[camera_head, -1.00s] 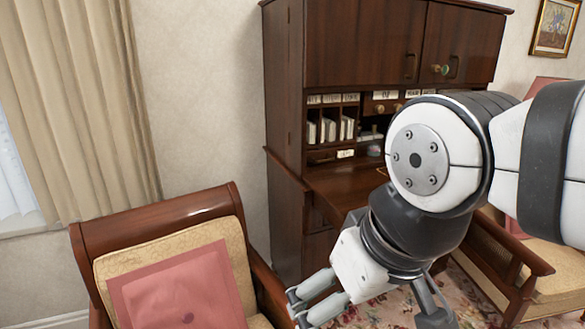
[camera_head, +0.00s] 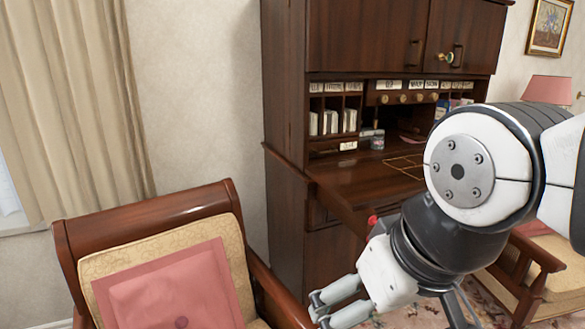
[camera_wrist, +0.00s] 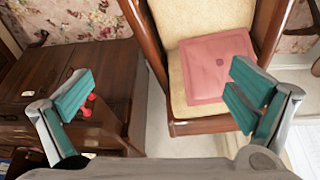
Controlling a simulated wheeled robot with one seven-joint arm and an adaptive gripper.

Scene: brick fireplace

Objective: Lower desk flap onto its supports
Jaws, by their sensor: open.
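The dark wood desk flap (camera_head: 350,182) lies about level across the front of the tall desk in the head view. My arm hides its right part. A small red knob (camera_head: 373,220) shows at its front edge beside my arm. Two red knobs (camera_wrist: 88,105) show in the wrist view, by my left fingertip. Whether supports are out under the flap is hidden. My gripper (camera_head: 318,307) is open and empty, in front of the desk and lower than the flap. In the wrist view its teal-padded fingers (camera_wrist: 160,98) are wide apart, with nothing between them.
A wooden armchair (camera_head: 150,212) with a pink cushion (camera_head: 170,290) stands left, close to my gripper. Another chair (camera_head: 535,265) stands right. Pigeonholes with papers (camera_head: 333,122) and a small jar (camera_head: 377,141) are behind the flap. A patterned rug (camera_head: 410,316) covers the floor.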

